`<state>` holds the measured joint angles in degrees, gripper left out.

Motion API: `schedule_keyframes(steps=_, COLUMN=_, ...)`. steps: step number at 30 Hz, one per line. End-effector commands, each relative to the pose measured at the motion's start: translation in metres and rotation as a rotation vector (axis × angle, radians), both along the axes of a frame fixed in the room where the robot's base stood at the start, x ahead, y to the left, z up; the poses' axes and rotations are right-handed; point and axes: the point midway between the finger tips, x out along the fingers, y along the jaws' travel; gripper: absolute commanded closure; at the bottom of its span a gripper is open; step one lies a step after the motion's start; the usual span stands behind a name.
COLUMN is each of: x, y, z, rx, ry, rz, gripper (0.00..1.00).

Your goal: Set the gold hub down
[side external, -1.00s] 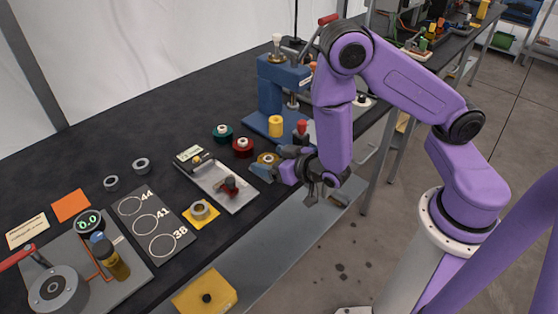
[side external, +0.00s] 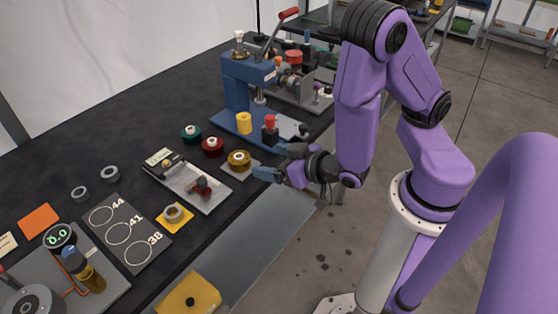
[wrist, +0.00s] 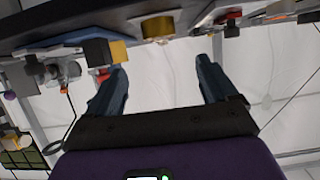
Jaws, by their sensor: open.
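The gold hub (side external: 238,160) sits upright on a small pale square pad (side external: 240,172) near the front edge of the dark bench in the side view. In the wrist view the gold hub (wrist: 158,29) is at the top, beyond my fingertips and between their lines. My gripper (side external: 263,174) is just right of the hub in the side view, apart from it. In the wrist view my gripper (wrist: 160,66) has its two blue fingers spread wide, with nothing between them.
A red hub (side external: 212,147) and a green hub (side external: 191,134) stand left of the gold one. A blue press (side external: 237,85) stands behind, with a yellow cylinder (side external: 244,124). A grey tray (side external: 205,188) lies in front-left. Open floor lies right of the bench.

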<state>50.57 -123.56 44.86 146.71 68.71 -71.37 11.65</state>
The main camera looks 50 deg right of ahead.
Motion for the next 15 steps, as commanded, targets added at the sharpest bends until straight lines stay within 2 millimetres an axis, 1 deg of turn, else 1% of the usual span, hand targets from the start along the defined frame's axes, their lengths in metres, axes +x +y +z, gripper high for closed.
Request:
schedule_keyframes(steps=3, x=-0.006, y=0.0, z=0.003, rx=0.002, ry=0.0, rz=0.0, gripper=0.14)
schedule_keyframes(steps=9, x=-0.011, y=0.003, z=0.003, rx=0.01, ry=0.019, rz=0.006, gripper=0.14)
schedule_keyframes(steps=11, x=-0.013, y=0.008, z=0.001, rx=0.026, ry=0.055, rz=0.019, gripper=0.14)
schedule_keyframes(steps=14, x=-0.02, y=0.026, z=-0.004, rx=0.071, ry=0.166, rz=0.071, gripper=0.14)
schedule_keyframes(steps=15, x=-0.025, y=0.036, z=-0.006, rx=0.091, ry=0.226, rz=0.104, gripper=0.14)
